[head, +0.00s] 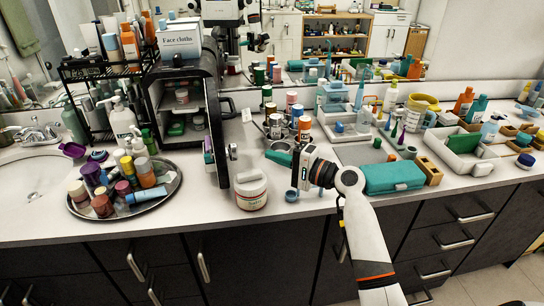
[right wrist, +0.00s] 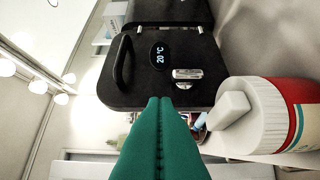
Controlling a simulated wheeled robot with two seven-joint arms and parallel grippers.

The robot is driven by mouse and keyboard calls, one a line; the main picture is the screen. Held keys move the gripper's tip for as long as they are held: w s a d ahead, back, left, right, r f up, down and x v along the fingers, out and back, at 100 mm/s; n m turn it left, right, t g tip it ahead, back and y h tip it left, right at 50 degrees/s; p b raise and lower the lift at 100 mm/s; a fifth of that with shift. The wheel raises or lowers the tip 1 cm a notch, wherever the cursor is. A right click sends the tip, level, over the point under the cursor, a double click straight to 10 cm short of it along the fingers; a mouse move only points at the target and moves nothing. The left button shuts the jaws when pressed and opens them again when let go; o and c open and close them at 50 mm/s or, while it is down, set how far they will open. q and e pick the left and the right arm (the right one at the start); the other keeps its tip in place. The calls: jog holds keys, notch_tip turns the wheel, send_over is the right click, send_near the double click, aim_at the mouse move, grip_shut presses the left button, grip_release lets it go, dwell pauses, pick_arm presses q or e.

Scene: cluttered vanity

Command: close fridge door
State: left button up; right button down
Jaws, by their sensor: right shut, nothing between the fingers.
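The small black fridge (head: 205,65) stands on the counter left of centre in the head view. Its door (head: 217,130) stands open, swung out toward the front, and its shelves inside show. The door's dark outer face (right wrist: 150,60), with a handle and a lit 20 °C display, fills the upper middle of the right wrist view. My right gripper (head: 279,156) is to the right of the door, its green fingers shut and empty, pointing left toward that face. In the wrist view the fingertips (right wrist: 160,101) overlap the door; I cannot tell whether they touch. My left gripper is out of view.
A white lidded jar (head: 250,188) stands in front of the door, close to my right gripper; it also shows in the wrist view (right wrist: 275,115). Bottles on a round tray (head: 165,190) stand left of the door. A tray of bottles stands behind the gripper.

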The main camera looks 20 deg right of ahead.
aim_at(237, 151)
jog(key=p+x, duration=0.1)
jog(key=x, duration=0.6)
jog(key=shift+w+a+r, duration=0.15)
jog(key=shift+w+a, duration=0.05)
jog(key=shift+a, duration=0.05)
jog(key=shift+w+a+p, duration=0.15)
jog(key=shift+a+p, duration=0.6)
jog(key=shift+a, duration=0.4)
jog(key=shift+a+f, duration=0.2)
jog(key=shift+a, duration=0.35)
jog(key=shift+a, duration=0.15)
